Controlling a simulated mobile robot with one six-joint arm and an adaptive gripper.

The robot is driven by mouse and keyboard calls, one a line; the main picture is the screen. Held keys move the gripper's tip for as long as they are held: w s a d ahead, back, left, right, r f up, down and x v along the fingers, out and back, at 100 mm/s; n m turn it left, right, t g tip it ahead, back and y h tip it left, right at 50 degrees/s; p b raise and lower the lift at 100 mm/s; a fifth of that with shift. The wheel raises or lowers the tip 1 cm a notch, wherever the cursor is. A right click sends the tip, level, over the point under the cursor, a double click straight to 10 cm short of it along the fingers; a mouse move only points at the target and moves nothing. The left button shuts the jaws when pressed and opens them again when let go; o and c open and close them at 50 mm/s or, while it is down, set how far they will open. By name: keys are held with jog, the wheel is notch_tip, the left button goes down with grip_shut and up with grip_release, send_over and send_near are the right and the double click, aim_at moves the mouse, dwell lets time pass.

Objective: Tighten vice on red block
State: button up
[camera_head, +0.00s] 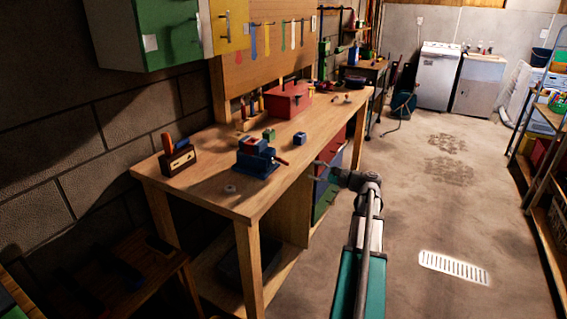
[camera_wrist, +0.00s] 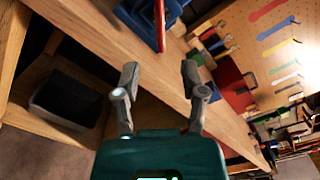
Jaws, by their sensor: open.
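The blue vice (camera_head: 257,162) stands on the wooden workbench (camera_head: 213,197) near its front edge. Its red handle (camera_head: 282,161) sticks out toward the right. A small reddish patch shows at the top between the jaws, probably the red block; how tightly it is held cannot be told. My gripper (camera_head: 319,171) is open and empty, just off the bench's front edge, to the right of the vice and apart from it. In the wrist view, my gripper (camera_wrist: 160,72) has its fingers spread, with the vice (camera_wrist: 145,12) and red handle (camera_wrist: 159,25) beyond them at the top.
A green block (camera_head: 269,134) and a blue block (camera_head: 300,138) lie behind the vice. A red toolbox (camera_head: 289,100) stands farther back. A wooden holder (camera_head: 178,160) is at the left, and a small round ring (camera_head: 231,189) lies nearer.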

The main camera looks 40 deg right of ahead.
aim_at(285, 162)
jog(key=x, duration=1.2)
jog(key=shift+w, duration=0.2)
jog(key=shift+c, duration=0.2)
grip_shut()
